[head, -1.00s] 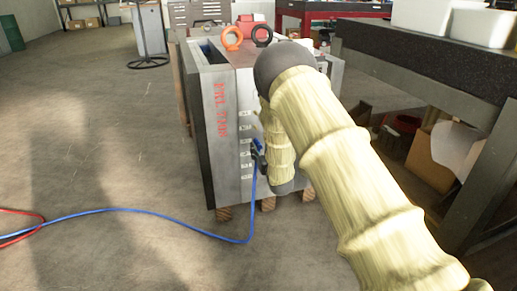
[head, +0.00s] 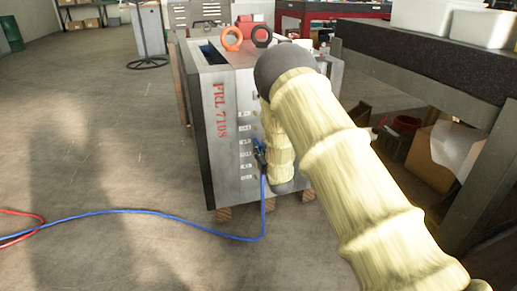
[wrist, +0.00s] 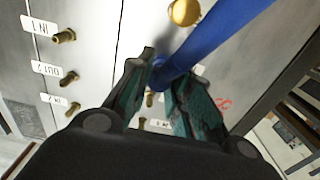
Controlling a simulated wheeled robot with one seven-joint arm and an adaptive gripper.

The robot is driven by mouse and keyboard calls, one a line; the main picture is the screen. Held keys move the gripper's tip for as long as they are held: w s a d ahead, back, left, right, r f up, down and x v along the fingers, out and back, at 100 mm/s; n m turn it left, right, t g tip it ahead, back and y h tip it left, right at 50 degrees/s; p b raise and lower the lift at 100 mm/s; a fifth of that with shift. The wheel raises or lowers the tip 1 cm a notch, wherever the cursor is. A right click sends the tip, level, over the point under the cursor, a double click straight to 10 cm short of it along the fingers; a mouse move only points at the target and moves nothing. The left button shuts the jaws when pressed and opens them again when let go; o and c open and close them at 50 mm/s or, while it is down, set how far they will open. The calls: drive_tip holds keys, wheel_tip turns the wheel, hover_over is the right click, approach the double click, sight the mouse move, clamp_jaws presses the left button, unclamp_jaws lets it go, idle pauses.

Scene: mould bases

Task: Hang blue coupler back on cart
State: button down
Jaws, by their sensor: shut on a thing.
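My gripper (wrist: 170,78) is shut on the blue coupler (wrist: 172,66) at the end of a blue hose. In the wrist view the blue hose (wrist: 215,35) runs from between the fingers to the upper right. In the head view my gripper (head: 260,150) is small and dark, close to the front face of the steel mould base (head: 228,170). The blue hose (head: 150,212) hangs from it to the floor and runs left. The fingers hide the coupler's end, so I cannot tell whether it touches a fitting. I cannot make out the cart.
The mould face carries labelled brass fittings (wrist: 65,36); another brass fitting (wrist: 185,12) shows beside the hose. A red hose (head: 25,214) lies on the floor at left. A dark-topped bench (head: 430,75) stands at right. Floor at left is mostly clear.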

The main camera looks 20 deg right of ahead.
drive_tip(key=shift+s+a, duration=0.15)
drive_tip(key=shift+s+p, duration=1.1)
drive_tip(key=shift+s, duration=1.15)
drive_tip(key=shift+s, duration=0.1)
drive_tip(key=s, duration=0.2)
drive_tip(key=s+p, duration=0.1)
drive_tip(key=s, duration=0.1)
drive_tip(key=s+p, duration=0.1)
drive_tip(key=s, duration=0.1)
drive_tip(key=shift+d, duration=0.25)
